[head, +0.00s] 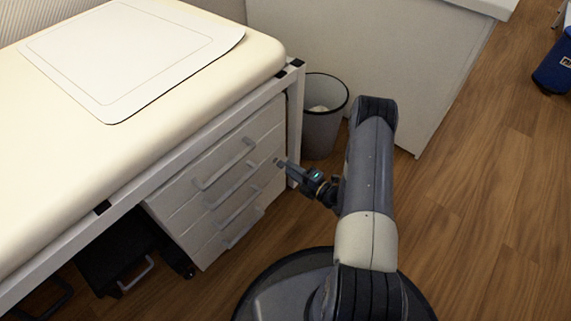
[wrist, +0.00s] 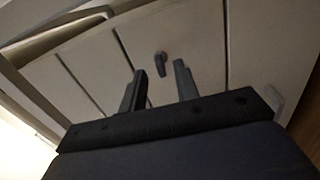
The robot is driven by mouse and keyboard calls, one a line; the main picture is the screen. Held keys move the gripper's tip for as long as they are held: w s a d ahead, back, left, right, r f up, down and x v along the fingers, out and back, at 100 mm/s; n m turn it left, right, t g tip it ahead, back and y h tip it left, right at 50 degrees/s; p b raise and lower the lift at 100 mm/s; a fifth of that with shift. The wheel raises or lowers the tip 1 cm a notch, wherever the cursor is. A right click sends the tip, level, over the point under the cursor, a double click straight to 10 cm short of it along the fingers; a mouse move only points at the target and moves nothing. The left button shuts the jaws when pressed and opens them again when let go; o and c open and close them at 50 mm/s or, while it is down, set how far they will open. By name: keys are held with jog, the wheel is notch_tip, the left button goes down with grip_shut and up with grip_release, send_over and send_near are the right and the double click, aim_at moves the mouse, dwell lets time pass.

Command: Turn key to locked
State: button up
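A small grey key (wrist: 162,66) sits on the front of a pale drawer cabinet (head: 187,214). In the wrist view its bow hangs below the lock, tilted slightly. My gripper (wrist: 158,76) is open, with one dark finger on each side of the key in that view. Neither finger visibly touches it, and I cannot tell the exact depth gap. In the head view my gripper (head: 280,164) is close to the upper right of the cabinet front. The key cannot be made out clearly there.
A padded cream table (head: 190,75) with a white frame stands over the cabinet. Drawer handles (head: 225,165) stick out left of my gripper. A waste bin (head: 322,128) stands behind it, near a white counter (head: 400,60).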

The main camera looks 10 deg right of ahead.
aim_at(279, 163)
jog(key=p+v, duration=0.1)
jog(key=v, duration=0.6)
jog(key=b+x, duration=0.2)
jog(key=x, duration=0.9)
jog(key=shift+b, duration=0.3)
jog(key=shift+d, duration=0.1)
